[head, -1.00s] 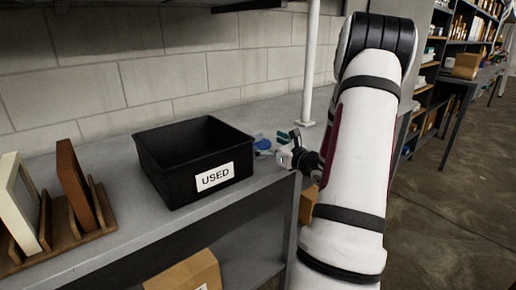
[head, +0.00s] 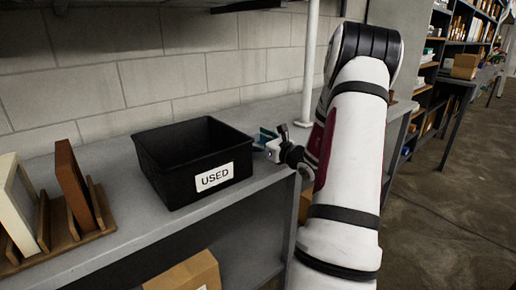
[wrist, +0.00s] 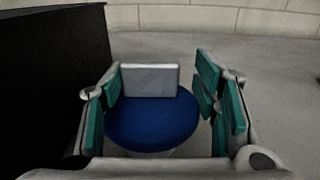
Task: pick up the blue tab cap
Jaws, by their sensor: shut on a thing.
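The blue tab cap (wrist: 150,124) is a round blue disc with an upright grey tab (wrist: 150,80) at its far side. It fills the space between my finger pads in the wrist view. My gripper (head: 268,140) is beside the right side of the black bin, near the counter's front edge. Its green pads stand left and right of the cap, and it is shut on the cap. In the head view the cap is mostly hidden by my gripper. I cannot tell whether the cap touches the counter.
The black bin (head: 160,178) labelled USED stands just left of my gripper; its wall also shows in the wrist view (wrist: 45,80). A wooden rack (head: 88,225) with upright panels is farther left. A white pole (head: 309,70) rises behind the gripper. Grey counter (wrist: 255,60) lies clear beyond the cap.

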